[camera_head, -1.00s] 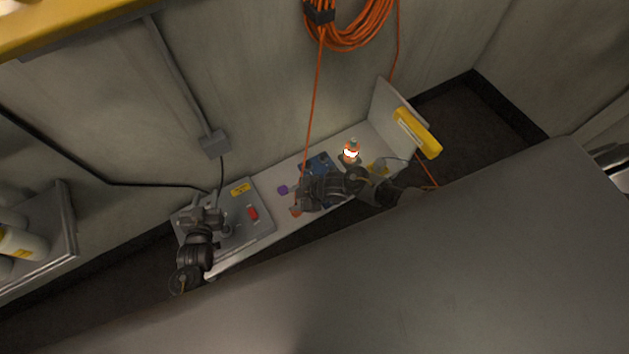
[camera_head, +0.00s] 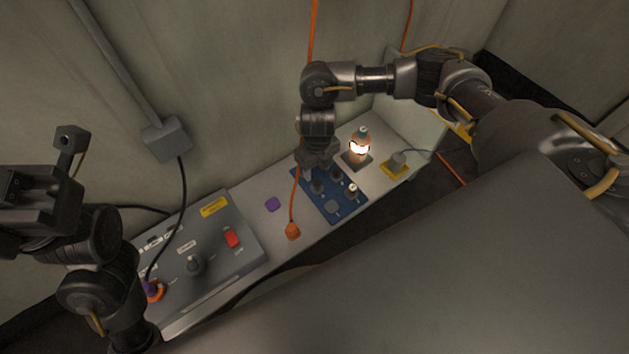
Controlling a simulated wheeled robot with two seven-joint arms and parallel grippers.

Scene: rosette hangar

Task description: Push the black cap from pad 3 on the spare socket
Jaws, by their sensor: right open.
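A blue board (camera_head: 354,207) on the bench carries several small dark caps; one dark cap (camera_head: 317,187) is near its left edge and another (camera_head: 336,173) near its back. Pad numbers are too small to read. My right gripper (camera_head: 315,168) is open, pointing down over the back left of the board and hiding part of it. I cannot tell whether it touches a cap. The grey panel (camera_head: 222,280) at left has a dark round fitting (camera_head: 195,265); I cannot tell which fitting is the spare socket. My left gripper (camera_head: 68,150) is raised at far left, its jaws unclear.
A lit orange lamp (camera_head: 360,146) stands behind the board. A grey plug (camera_head: 398,160) sits on a yellow pad. An orange plug (camera_head: 292,231) and purple block (camera_head: 272,204) lie between board and panel. The panel has a red switch (camera_head: 232,238) and an orange-ringed connector (camera_head: 153,291).

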